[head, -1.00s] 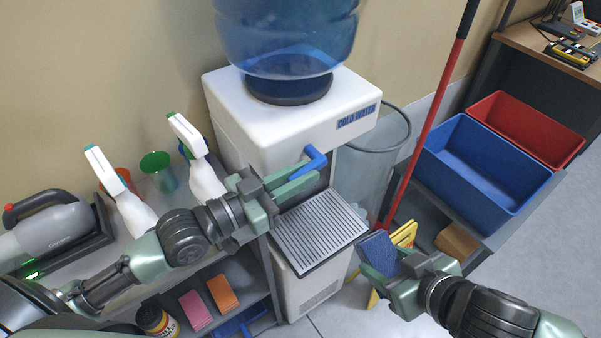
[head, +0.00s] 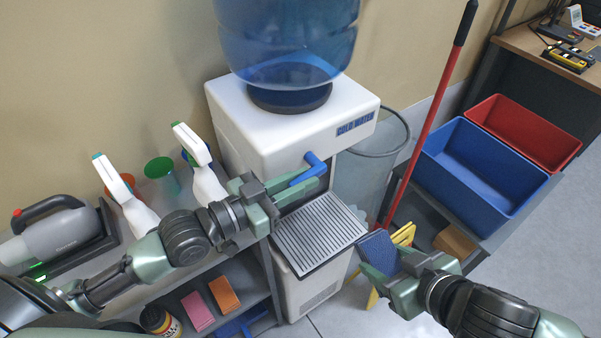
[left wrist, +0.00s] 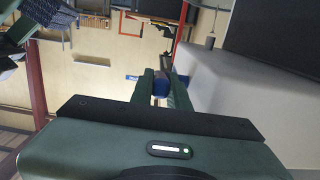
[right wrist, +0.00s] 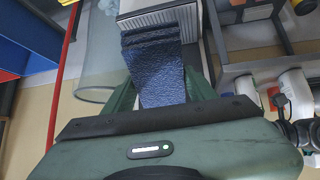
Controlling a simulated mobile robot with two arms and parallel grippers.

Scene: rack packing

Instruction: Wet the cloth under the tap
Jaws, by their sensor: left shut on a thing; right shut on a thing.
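The blue tap (head: 314,163) sticks out from the front of the white water cooler (head: 270,125). My left gripper (head: 300,190) is shut on the tap's blue handle, which also shows between its fingers in the left wrist view (left wrist: 160,85). My right gripper (head: 376,264) is shut on a dark blue folded cloth (head: 377,248). The cloth fills the space between the fingers in the right wrist view (right wrist: 160,75). In the head view it is right of the grey slotted drip tray (head: 318,232), away from the tap. No water stream is visible.
Spray bottles (head: 205,172), a green cup (head: 160,174) and a grey handheld device (head: 55,240) stand on the left shelf. A red pole (head: 430,115), a yellow item (head: 403,235) and blue (head: 475,175) and red (head: 525,135) bins are at right.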

